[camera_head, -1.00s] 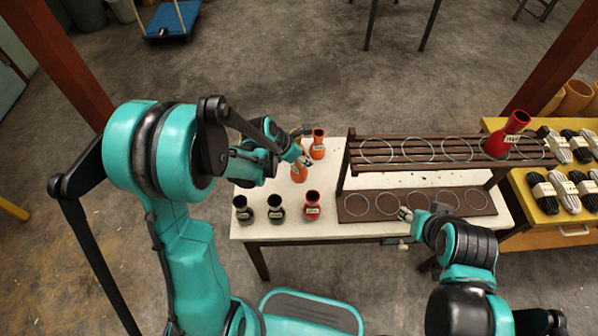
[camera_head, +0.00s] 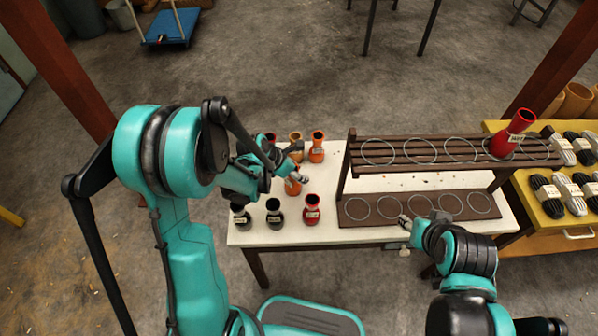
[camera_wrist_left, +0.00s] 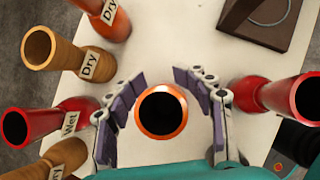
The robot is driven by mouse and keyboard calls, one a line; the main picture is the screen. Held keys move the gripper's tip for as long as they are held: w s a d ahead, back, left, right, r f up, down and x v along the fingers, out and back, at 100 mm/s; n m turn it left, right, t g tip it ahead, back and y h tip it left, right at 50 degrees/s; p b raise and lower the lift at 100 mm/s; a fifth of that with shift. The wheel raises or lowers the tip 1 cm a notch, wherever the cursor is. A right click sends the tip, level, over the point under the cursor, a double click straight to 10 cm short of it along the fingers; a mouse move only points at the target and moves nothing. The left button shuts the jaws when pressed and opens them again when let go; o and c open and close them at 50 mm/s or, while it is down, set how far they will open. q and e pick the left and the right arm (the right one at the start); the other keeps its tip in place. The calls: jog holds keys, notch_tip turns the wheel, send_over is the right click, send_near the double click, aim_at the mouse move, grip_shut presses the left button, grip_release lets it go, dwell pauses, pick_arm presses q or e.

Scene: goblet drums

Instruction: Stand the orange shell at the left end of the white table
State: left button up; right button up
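An orange shell (camera_head: 293,186) stands upright in the middle of the white table's left part. In the left wrist view its round dark mouth (camera_wrist_left: 161,113) faces the camera between my left gripper's fingers (camera_wrist_left: 160,88). The fingers are spread on either side of the shell, with a gap showing near its rim. In the head view my left gripper (camera_head: 296,172) is over the shell and partly covers it. The white table (camera_head: 345,236) carries other shells around it. My right gripper (camera_head: 404,222) is by the front of the rack, too small to read.
A red (camera_head: 312,210) and two black shells (camera_head: 273,214) stand in front. Another orange shell (camera_head: 317,148), a tan one (camera_head: 296,139) and a red one stand behind. A dark ringed rack (camera_head: 370,196) fills the right side; a red shell (camera_head: 514,131) leans on its top tier.

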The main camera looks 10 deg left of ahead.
pick_arm(q)
jog(key=shift+r, duration=0.15)
jog(key=s+a+r+m+t+y+p, duration=0.1)
jog(key=s+a+r+m+y+p, duration=0.1)
jog(key=s+r+m, duration=0.7)
jog(key=s+a+r+m+t+y+p, duration=0.1)
jog(key=s+r+m, duration=0.8)
jog(key=m, duration=0.9)
notch_tip(320, 180, up, 3)
jog(key=shift+s+a+f+y+p, duration=0.2)
jog(key=shift+a+y+p, duration=0.25)
jog(key=shift+y+p, duration=0.35)
